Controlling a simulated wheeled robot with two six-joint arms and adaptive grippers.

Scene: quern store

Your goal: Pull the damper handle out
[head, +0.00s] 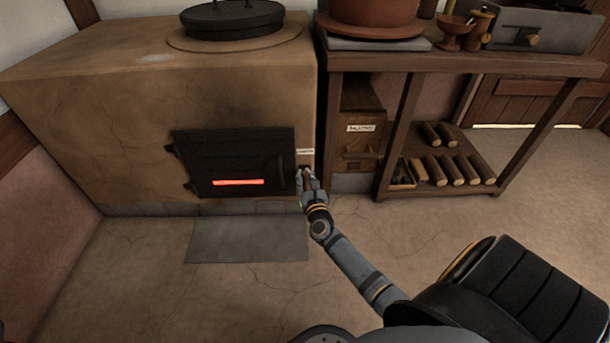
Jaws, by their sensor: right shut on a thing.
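The clay stove (90,110) stands at the left with a dark iron door (240,155) in its front. A small white label (305,151) sits on the stove's front at its right edge. Just below the label is the damper handle (304,169), a small brown piece mostly hidden by my right gripper. My right gripper (306,178) is shut on the handle, close against the stove front. How far the handle stands out cannot be told. My left gripper is out of view.
An orange glow (238,182) shows in the door's slot. A grey plate (247,239) lies on the floor before the stove. A wooden bench (460,64) with pots and a lower shelf of short logs stands at right. The floor in front is clear.

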